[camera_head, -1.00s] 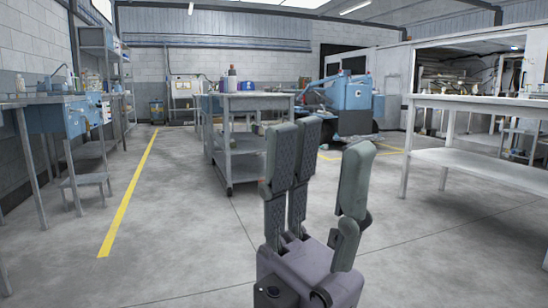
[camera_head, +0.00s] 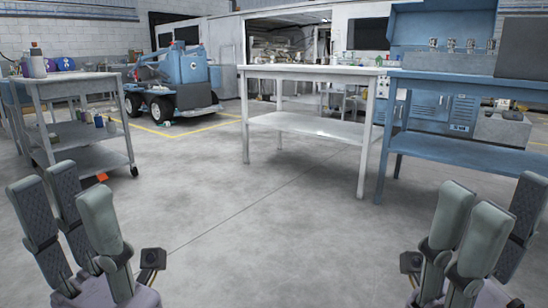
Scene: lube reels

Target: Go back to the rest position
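My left gripper (camera_head: 80,215) is at the lower left of the head view, its grey fingers pointing up and spread apart with nothing between them. My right gripper (camera_head: 500,230) is at the lower right, fingers up and apart, with no object seen in it. Both are over bare floor in the picture and touch nothing visible. The palms are partly cut off by the bottom edge.
A grey cart (camera_head: 80,83) with bottles stands at left. A white table (camera_head: 315,72) stands ahead, beside a blue workbench (camera_head: 460,152) with several taps. A blue wheeled machine (camera_head: 185,75) is behind. The concrete floor (camera_head: 260,215) between is clear.

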